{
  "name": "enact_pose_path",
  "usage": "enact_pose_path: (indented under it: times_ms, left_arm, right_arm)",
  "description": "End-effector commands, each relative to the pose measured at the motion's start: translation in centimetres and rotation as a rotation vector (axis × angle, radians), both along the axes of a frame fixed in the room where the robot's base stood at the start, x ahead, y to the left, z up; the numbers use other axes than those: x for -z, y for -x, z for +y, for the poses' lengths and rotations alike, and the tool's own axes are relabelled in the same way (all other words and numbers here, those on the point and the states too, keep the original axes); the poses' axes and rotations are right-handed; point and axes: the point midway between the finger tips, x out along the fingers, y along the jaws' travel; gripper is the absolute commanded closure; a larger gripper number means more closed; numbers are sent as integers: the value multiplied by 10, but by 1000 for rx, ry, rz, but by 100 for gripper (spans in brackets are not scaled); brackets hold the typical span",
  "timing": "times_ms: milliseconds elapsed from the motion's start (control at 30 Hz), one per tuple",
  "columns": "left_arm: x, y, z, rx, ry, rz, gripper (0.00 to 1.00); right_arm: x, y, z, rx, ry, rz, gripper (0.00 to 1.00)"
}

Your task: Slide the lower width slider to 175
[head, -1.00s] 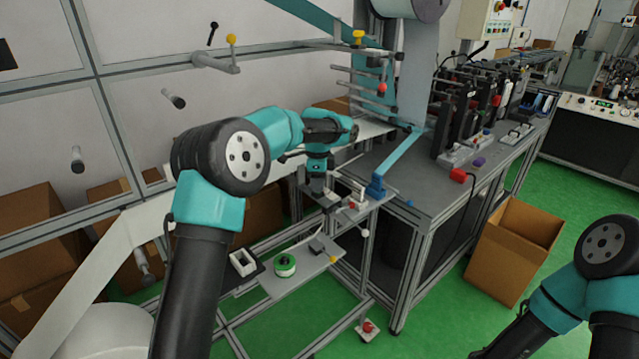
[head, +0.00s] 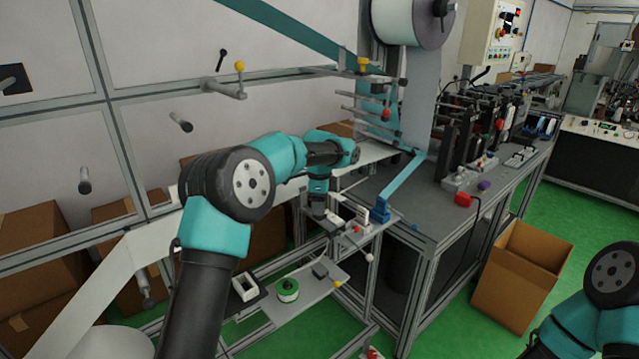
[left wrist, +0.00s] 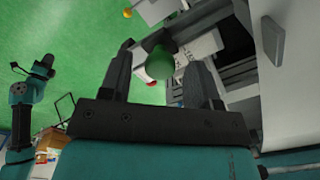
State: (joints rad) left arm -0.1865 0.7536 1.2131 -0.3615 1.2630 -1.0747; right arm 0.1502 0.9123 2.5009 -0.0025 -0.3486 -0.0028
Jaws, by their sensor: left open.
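My left gripper (head: 325,222) points down at the small side shelf beside the machine table, next to upright white plates (head: 362,216) and a red knob (head: 356,230). In the left wrist view its fingers (left wrist: 160,75) are open, with a round green knob (left wrist: 159,62) showing between them; I cannot tell whether they touch it. A red part (left wrist: 152,83) shows behind it. I cannot pick out a width scale or the number 175 in either view. My right arm (head: 612,272) is at the right edge of the head view; its small tip (left wrist: 40,68) is unclear in the left wrist view.
A blue bracket (head: 381,209) guides a teal band beside the gripper. A white ball knob (head: 369,258) hangs below the shelf. A lower tray (head: 315,291) carries a green-and-white roll (head: 288,289). An open cardboard box (head: 520,275) stands on the green floor.

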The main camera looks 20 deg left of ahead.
Motion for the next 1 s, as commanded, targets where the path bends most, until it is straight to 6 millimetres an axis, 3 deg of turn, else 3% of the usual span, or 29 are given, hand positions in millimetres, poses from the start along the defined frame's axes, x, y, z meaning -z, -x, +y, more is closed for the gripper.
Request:
enact_pose_path:
  times_ms: [267,700,1000]
  left_arm:
    - [-35,0,0,-1,0,-4,44]
    - [-119,-1,0,-1,1,-4,44]
    - [-159,-1,-1,0,1,-2,44]
  right_arm:
    - [0,0,0,0,0,0,100]
    - [0,0,0,0,0,0,100]
    - [0,0,0,0,0,0,100]
